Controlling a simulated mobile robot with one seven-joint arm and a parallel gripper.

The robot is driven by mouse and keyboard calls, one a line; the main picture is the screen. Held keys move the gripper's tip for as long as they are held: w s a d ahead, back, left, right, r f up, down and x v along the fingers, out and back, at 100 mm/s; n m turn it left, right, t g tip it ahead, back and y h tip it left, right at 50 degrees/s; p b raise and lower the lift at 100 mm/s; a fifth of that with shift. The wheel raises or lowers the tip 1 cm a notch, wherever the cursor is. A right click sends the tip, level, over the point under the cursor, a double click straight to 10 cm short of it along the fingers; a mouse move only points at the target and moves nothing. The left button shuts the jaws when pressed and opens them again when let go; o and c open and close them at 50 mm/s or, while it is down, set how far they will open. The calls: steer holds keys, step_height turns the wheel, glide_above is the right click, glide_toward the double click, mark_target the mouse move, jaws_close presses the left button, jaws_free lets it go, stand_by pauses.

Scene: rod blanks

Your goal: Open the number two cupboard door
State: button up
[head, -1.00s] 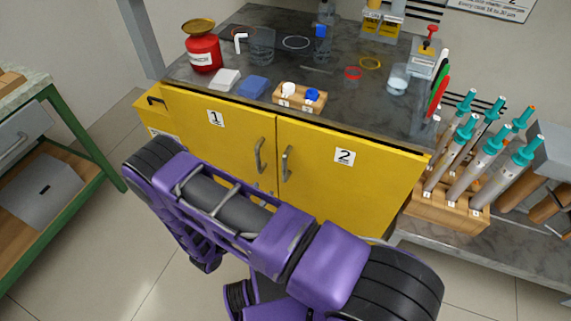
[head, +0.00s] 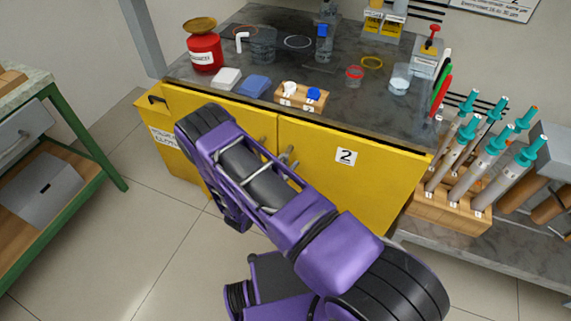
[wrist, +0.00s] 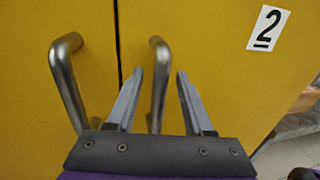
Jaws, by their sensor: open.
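The yellow number two cupboard door (head: 345,185) is shut, with a white "2" label (head: 345,156). It also fills the right part of the wrist view (wrist: 220,60). Its grey metal bar handle (wrist: 159,75) stands upright along the door's left edge. My gripper (wrist: 158,75) is open, its two fingers pointing at the door. In the wrist view the handle shows between the fingertips, nearer the left one; I cannot tell how far the fingers are from it in depth. In the head view my purple arm hides most of the gripper.
The number one door's handle (wrist: 68,80) is close on the left, beyond the door gap. The dark worktop (head: 330,85) above carries jars, rings and a small wooden block. A rack of teal-topped tools (head: 450,205) stands on the right.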

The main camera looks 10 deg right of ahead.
jaws_close()
stand_by(1.3)
